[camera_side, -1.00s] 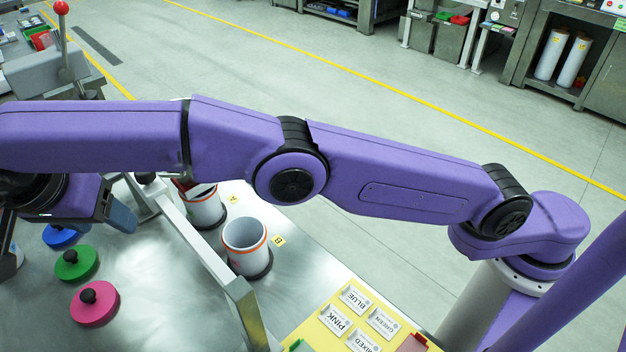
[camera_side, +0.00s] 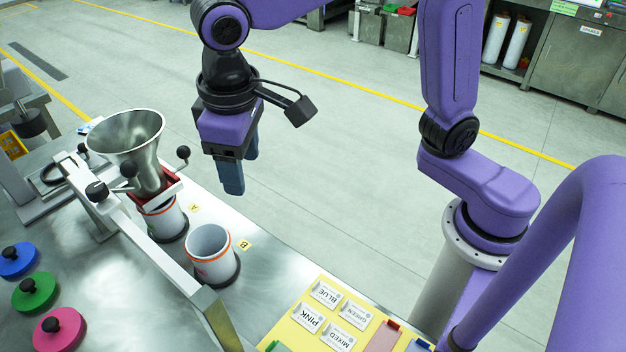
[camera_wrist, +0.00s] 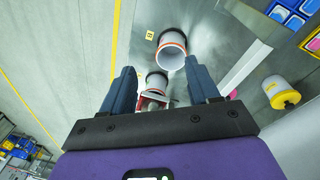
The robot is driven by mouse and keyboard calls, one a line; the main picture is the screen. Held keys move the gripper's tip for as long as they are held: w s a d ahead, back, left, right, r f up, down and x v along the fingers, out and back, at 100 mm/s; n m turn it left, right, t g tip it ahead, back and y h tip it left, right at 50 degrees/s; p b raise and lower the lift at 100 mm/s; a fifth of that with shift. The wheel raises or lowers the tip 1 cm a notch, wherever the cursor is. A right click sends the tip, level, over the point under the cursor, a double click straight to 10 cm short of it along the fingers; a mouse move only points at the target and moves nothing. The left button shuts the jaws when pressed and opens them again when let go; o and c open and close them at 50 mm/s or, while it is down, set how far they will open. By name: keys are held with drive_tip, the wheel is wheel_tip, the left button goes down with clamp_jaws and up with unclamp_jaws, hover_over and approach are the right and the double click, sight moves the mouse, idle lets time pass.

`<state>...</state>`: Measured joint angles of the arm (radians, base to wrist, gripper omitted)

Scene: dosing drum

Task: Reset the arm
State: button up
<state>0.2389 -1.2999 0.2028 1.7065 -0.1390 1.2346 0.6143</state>
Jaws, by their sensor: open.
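My gripper (camera_side: 240,175) is open and empty. It hangs high, fingers down, over the table's far edge, to the right of the metal funnel in the side view. Its two blue fingers (camera_wrist: 163,88) are spread apart in the wrist view, with nothing between them. My arm is folded back and raised toward its base column at the right.
A metal funnel (camera_side: 125,133) stands over a white cup at A (camera_side: 163,219). An open cup at B (camera_side: 211,252) stands clear; it also shows in the wrist view (camera_wrist: 171,50). Blue, green and pink lids (camera_side: 60,328) lie at left. A yellow card board (camera_side: 290,325) lies in front.

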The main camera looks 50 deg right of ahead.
drive_tip(key=s+d+f+n, duration=0.3)
drive_tip(key=s+d, duration=0.5)
drive_tip(key=d, duration=0.2)
drive_tip(key=s+d+f+n+g+y, duration=0.1)
drive_tip(key=s+d+f+n, duration=0.2)
drive_tip(key=s+d, duration=0.5)
drive_tip(key=d+n, duration=0.1)
drive_tip(key=d, duration=0.1)
drive_tip(key=shift+d+f, duration=0.3)
drive_tip(key=shift+f, duration=0.1)
drive_tip(key=shift+w+a, duration=0.1)
drive_tip(key=shift+w, duration=0.05)
